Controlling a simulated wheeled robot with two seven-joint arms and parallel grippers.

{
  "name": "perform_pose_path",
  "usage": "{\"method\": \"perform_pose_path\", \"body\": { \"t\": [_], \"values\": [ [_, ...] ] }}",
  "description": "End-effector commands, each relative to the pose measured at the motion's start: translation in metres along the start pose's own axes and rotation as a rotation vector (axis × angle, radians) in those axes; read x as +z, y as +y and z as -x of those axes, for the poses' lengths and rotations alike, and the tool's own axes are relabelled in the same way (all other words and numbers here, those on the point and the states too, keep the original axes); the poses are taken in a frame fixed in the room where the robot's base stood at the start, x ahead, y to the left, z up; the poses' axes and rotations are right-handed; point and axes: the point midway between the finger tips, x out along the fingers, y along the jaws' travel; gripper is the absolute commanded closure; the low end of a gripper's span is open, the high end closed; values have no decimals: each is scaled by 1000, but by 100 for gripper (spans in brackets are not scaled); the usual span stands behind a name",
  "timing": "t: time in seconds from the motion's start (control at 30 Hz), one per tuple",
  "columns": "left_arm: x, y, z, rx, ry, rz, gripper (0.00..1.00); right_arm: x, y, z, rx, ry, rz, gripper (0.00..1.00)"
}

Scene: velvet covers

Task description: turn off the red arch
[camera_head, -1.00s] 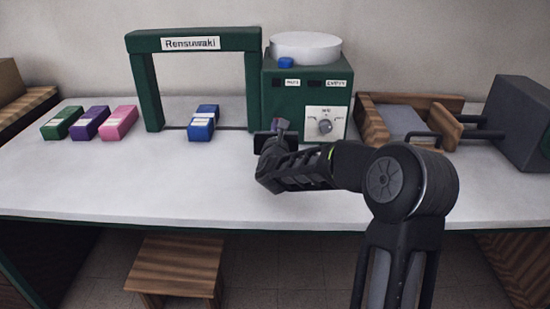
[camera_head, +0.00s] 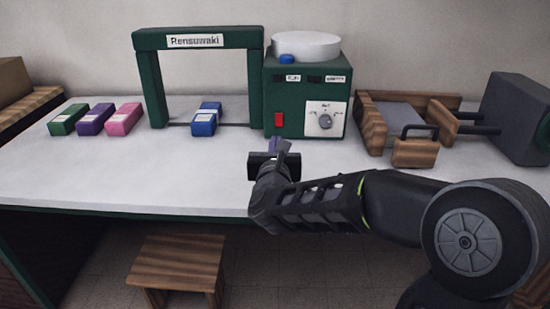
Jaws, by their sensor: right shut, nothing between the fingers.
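The arch (camera_head: 152,90) on the table is dark green, not red, with a white "Rensuwaki" sign (camera_head: 194,41) on its top bar. Joined to its right side is a green box (camera_head: 310,85) with a red switch (camera_head: 279,119) low on its front. Right of the switch is a white plate with a grey round knob (camera_head: 325,121). My right gripper (camera_head: 277,146) is shut and empty, a little below and in front of the red switch, apart from it in the picture. Whether the switch is on or off is too small to tell. My left gripper is not in view.
Green (camera_head: 68,120), purple (camera_head: 95,119) and pink (camera_head: 124,119) blocks lie left of the arch. A blue block (camera_head: 205,120) lies in its opening. A wooden frame (camera_head: 373,125) and a wooden block with a black handle (camera_head: 414,152) sit right. A stool (camera_head: 178,265) stands below.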

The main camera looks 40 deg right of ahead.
Motion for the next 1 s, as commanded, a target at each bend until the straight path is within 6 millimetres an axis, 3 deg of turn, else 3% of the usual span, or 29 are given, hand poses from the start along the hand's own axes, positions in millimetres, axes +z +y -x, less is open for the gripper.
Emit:
{"method": "perform_pose_path", "body": {
  "t": [0.1,0.33,1.0],
  "values": [
    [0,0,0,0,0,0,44,3,0,28,2,-3,-1,100],
    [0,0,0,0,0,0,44,4,1,60,1,-1,0,100],
    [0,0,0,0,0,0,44,4,0,66,-1,0,0,100]
  ]
}}
